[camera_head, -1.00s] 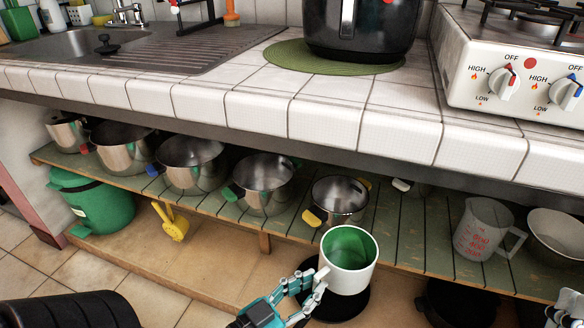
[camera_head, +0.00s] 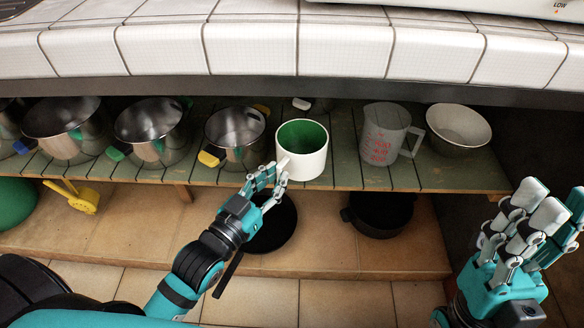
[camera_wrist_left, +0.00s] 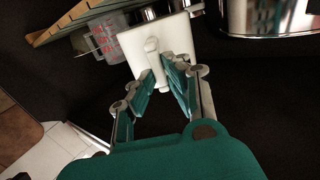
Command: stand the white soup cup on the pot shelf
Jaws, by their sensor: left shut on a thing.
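The white soup cup (camera_head: 304,162), green inside, is upright in the head view, at the front edge of the green slatted pot shelf (camera_head: 345,172). Whether its base touches the slats cannot be told. My left gripper (camera_head: 278,172) is shut on the cup from its lower left. In the left wrist view the cup (camera_wrist_left: 150,47) sits between the fingertips of the left gripper (camera_wrist_left: 163,68). My right gripper (camera_head: 530,215) is at the right, away from the shelf, with fingers apart and nothing between them.
A steel pot (camera_head: 236,136) stands close left of the cup, with more pots beyond. A measuring jug (camera_head: 384,135) and a white bowl (camera_head: 459,127) stand to the right. The tiled counter (camera_head: 345,45) overhangs the shelf. Dark pans (camera_head: 380,213) lie below.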

